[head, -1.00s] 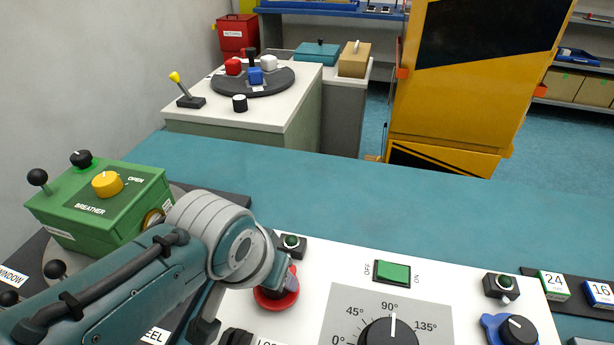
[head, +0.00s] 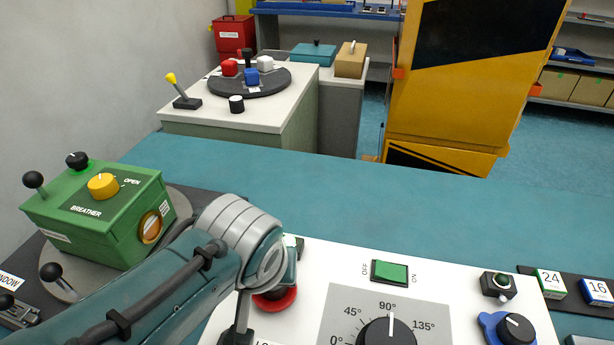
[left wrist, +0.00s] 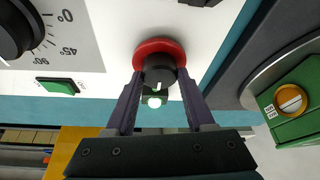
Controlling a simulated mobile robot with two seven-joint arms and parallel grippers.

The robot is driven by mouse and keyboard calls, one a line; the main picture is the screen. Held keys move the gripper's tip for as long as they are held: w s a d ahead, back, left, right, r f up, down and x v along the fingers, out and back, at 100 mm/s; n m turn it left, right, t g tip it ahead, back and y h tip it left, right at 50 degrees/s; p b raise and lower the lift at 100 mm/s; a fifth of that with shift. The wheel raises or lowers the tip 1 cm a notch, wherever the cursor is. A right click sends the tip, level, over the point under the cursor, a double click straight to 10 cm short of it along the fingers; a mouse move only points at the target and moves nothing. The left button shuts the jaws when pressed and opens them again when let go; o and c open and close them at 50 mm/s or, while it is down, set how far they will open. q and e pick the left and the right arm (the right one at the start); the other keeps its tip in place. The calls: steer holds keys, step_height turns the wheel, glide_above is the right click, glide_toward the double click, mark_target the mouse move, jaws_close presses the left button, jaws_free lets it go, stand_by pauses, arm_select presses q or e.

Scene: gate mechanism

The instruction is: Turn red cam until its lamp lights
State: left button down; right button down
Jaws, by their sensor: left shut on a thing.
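The red cam (head: 276,299) is a red disc on the white panel, partly hidden behind my left wrist in the head view. In the left wrist view the red cam (left wrist: 152,46) carries a black knob (left wrist: 160,68) with a white mark. My left gripper (left wrist: 162,84) is shut on this knob, one finger on each side. A small lamp box beside the cam shows a whitish, bright-looking lamp (left wrist: 154,102) between the fingers. In the head view that lamp is mostly hidden by my wrist. My right gripper is in neither view.
The white panel also has a black dial (head: 388,331), a green switch (head: 390,271) and a blue cam (head: 492,327) with a dark lamp (head: 502,281). A green breather box (head: 95,214) stands left of my arm. The blue-green bench behind the panel is clear.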

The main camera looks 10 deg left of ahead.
arm_select(q)
steer(key=shift+c, duration=1.3)
jaws_free()
steer(key=p+v, duration=0.4)
steer(key=v, duration=0.5)
steer(key=shift+s+r+p, duration=0.2)
steer(key=shift+r+p, duration=0.15)
steer(key=shift+r, duration=0.05)
